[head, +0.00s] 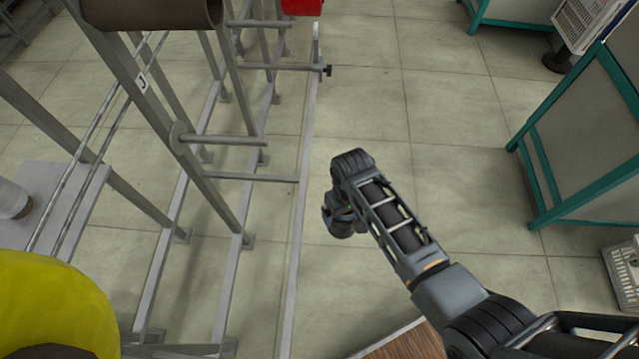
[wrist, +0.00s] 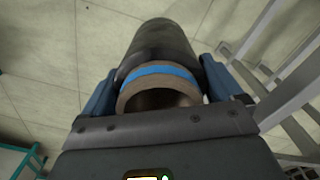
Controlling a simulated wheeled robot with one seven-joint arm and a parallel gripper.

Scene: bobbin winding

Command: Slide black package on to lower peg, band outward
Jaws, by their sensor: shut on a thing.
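In the wrist view the black package (wrist: 160,45) is a dark cylinder on a brown tube (wrist: 150,95). A blue band (wrist: 160,75) rings the end nearest my palm. My gripper (wrist: 163,82) is shut on it, with a blue finger on each side. In the head view my wrist hangs right of the metal frame, apart from it; I cannot tell the package from my wrist there. The lower peg (head: 225,140) sticks out to the right from a round collar on a slanted post and is bare. Above it, a dark brown package (head: 150,12) sits at the top edge.
A thin crossbar (head: 250,177) lies just below the peg, and a long rail (head: 300,190) runs between frame and arm. A yellow round thing (head: 50,310) is at bottom left. Teal-edged panels (head: 590,130) stand at right. The tiled floor between is clear.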

